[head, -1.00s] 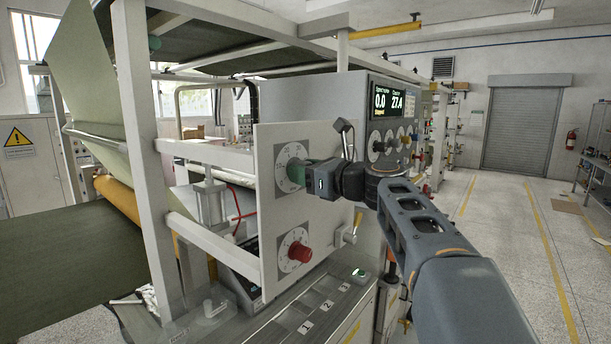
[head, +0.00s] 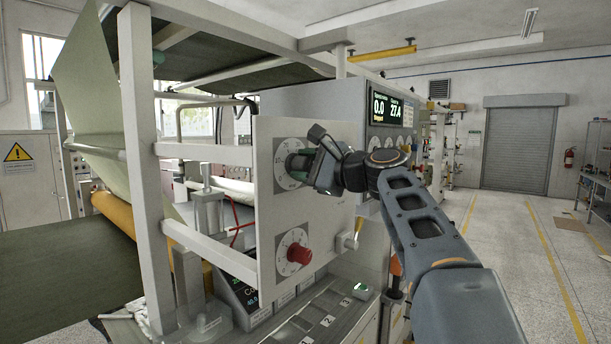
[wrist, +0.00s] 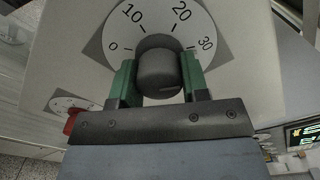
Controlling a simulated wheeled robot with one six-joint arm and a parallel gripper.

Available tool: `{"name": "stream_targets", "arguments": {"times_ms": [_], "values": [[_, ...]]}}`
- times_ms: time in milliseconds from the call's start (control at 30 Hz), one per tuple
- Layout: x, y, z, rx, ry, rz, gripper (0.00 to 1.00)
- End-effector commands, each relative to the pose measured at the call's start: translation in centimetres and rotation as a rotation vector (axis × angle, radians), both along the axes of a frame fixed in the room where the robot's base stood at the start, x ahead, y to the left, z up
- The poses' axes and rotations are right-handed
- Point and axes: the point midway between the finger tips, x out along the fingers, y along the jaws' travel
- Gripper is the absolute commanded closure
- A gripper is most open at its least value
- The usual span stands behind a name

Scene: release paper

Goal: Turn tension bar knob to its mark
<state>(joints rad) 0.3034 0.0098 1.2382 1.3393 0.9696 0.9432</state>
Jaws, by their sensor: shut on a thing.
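A dark grey round knob (wrist: 158,72) sits on a white dial (wrist: 165,22) numbered 0, 10, 20 and 30 in the wrist view. My gripper (head: 300,164) is shut on this knob, with one green finger on each side of it. The knob's pointer is not clear to me. In the head view the same dial (head: 283,152) is the upper one on the white panel (head: 325,215), and the gripper hides most of its knob. No label naming the knob is readable.
A red knob (head: 299,254) on a second dial (head: 286,240) is below on the same panel. A small lever (head: 351,241) sticks out at the panel's right edge. A control box with a display (head: 392,106) stands behind. Open floor (head: 500,260) lies to the right.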

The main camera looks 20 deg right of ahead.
Motion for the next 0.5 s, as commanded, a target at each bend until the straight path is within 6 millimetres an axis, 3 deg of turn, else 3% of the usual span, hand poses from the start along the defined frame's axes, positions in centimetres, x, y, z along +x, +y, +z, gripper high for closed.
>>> {"name": "stream_targets", "arguments": {"times_ms": [500], "values": [[0.06,-0.08,-0.11,-0.395,-0.288,-0.002,0.82]]}}
